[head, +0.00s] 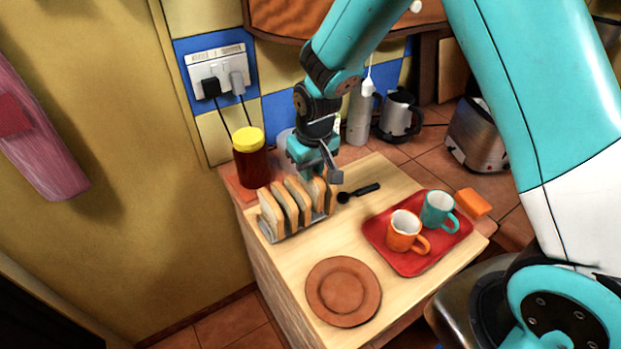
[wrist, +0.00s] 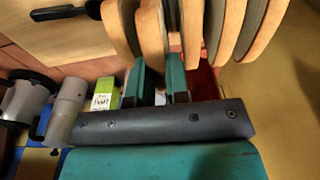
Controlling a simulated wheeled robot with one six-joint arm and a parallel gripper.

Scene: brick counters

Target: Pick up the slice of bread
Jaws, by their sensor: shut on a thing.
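Several slices of bread stand upright in a grey metal rack (head: 290,232) on the wooden counter. My gripper (head: 318,172) is at the far right end of the row. In the wrist view, the teal fingers (wrist: 160,84) sit either side of the held slice of bread (wrist: 152,30), with other slices close by on both sides. The slice's lower part is hidden in the head view.
A dark red jar with a yellow lid (head: 250,160) stands just behind the rack. A dark spoon (head: 360,193) lies right of the rack. A red tray (head: 414,262) holds an orange mug (head: 403,232) and a teal mug (head: 437,210). An empty brown plate (head: 343,291) lies in front.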

